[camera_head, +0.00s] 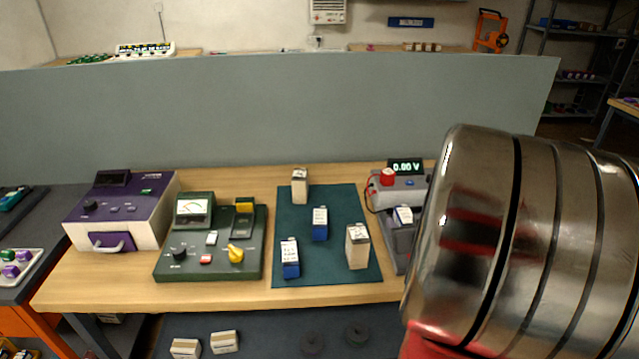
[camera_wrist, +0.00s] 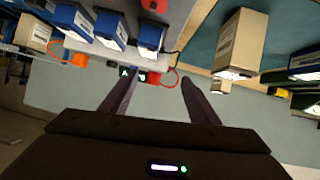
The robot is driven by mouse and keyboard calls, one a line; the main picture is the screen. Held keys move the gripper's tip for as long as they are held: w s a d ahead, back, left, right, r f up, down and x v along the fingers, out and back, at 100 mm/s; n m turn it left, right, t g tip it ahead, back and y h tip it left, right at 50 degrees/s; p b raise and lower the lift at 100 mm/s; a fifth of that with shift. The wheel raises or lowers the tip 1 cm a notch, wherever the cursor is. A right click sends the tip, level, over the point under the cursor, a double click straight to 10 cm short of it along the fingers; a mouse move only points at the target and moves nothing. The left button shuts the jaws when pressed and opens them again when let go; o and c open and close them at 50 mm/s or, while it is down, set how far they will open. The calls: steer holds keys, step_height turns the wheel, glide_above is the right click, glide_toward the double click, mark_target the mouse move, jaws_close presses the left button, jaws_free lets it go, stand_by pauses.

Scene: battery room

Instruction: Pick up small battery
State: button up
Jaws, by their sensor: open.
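Two blue-and-white batteries stand on the green mat (camera_head: 307,273) in the head view, one near the middle (camera_head: 320,224) and one at the front left (camera_head: 290,258). They look slightly smaller than the two beige batteries, at the back (camera_head: 300,187) and front right (camera_head: 357,247). Another blue-and-white battery (camera_head: 403,215) sits at the grey tester on the right. My gripper (camera_wrist: 158,76) is open in the wrist view, with nothing between its fingers. Several blue batteries (camera_wrist: 110,30) and a beige one (camera_wrist: 240,42) show beyond the fingers. My arm hides part of the head view's right side.
The grey tester (camera_head: 412,188) has a display reading 0.00 V. A green meter panel (camera_head: 180,262) and a purple-and-white device (camera_head: 115,212) stand left of the mat on the wooden table (camera_head: 110,291). A grey partition (camera_head: 230,115) rises behind the table.

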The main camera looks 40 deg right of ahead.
mark_target(409, 222)
steer(key=shift+m+t, duration=0.4)
steer(key=shift+t, duration=0.1)
steer(key=s+d+f, duration=0.1)
steer(key=s, duration=0.1)
steer(key=s+d+f, duration=0.1)
steer(key=d, duration=0.1)
steer(key=shift+s+f, duration=0.35)
steer(key=shift+x, duration=4.3)
steer(key=shift+w+a, duration=0.1)
steer(key=shift+w, duration=0.05)
steer(key=shift+x, duration=2.55)
steer(key=shift+a+f, duration=0.1)
steer(key=shift+a, duration=0.1)
steer(key=shift+c, duration=0.3)
jaws_close()
